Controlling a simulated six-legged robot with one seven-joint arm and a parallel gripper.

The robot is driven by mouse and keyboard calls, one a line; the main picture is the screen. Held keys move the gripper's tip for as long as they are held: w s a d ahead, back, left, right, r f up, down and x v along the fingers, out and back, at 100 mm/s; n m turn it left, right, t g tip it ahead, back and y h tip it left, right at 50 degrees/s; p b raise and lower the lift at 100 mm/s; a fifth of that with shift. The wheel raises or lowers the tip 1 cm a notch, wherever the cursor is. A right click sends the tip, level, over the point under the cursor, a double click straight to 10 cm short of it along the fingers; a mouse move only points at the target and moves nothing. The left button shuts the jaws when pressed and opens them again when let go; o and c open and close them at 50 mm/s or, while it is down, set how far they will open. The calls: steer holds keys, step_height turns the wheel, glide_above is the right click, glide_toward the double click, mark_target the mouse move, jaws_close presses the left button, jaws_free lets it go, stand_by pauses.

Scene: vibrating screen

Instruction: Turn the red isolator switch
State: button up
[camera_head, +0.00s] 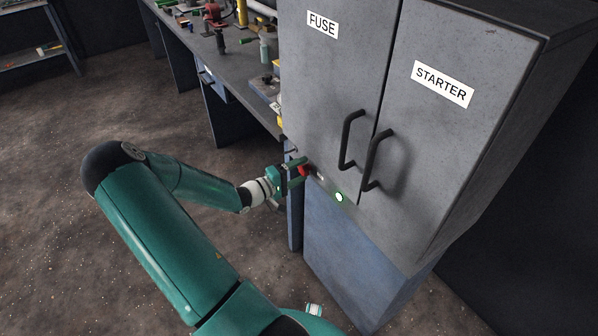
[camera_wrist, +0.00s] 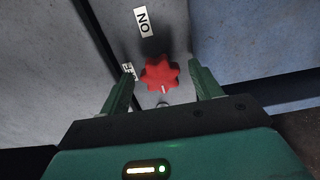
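My gripper (camera_head: 298,168) is at the knob. In the wrist view its two green fingers (camera_wrist: 162,82) are apart on either side of the knob, with gaps visible.
Two black door handles (camera_head: 363,150) stick out of the cabinet doors, right of the switch. A workbench (camera_head: 225,65) with tools and bottles stands behind and left of the cabinet. The floor (camera_head: 60,200) at left is clear.

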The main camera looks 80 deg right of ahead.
steer(key=v, duration=1.3)
steer(key=shift+w+a, duration=0.25)
steer(key=shift+w, duration=0.05)
steer(key=shift+a, duration=0.1)
steer(key=w+a+r+n+t+y, duration=0.1)
steer(key=w+a+r+t+y, duration=0.25)
steer(key=a, duration=0.45)
steer(key=w+a+r+t+y, duration=0.3)
steer(key=a+r, duration=0.2)
steer(key=a, duration=0.3)
steer(key=w+a+r+n+t+y, duration=0.1)
steer(key=w+a+r+t+y, duration=0.25)
steer(key=a, duration=0.45)
steer(key=s+a+r+n+t+y, duration=0.1)
steer(key=a+r+n+t, duration=0.2)
steer(key=a+r, duration=0.4)
steer(key=s+a+r+n+t+y, duration=0.1)
steer(key=a+r+n+t+y, duration=0.1)
steer(key=a+r, duration=0.5)
steer(key=a+n+t, duration=0.1)
steer(key=a+t, duration=0.1)
steer(key=a, duration=0.3)
steer(key=shift+s+r+y, duration=0.15)
steer(key=shift+s+y, duration=0.15)
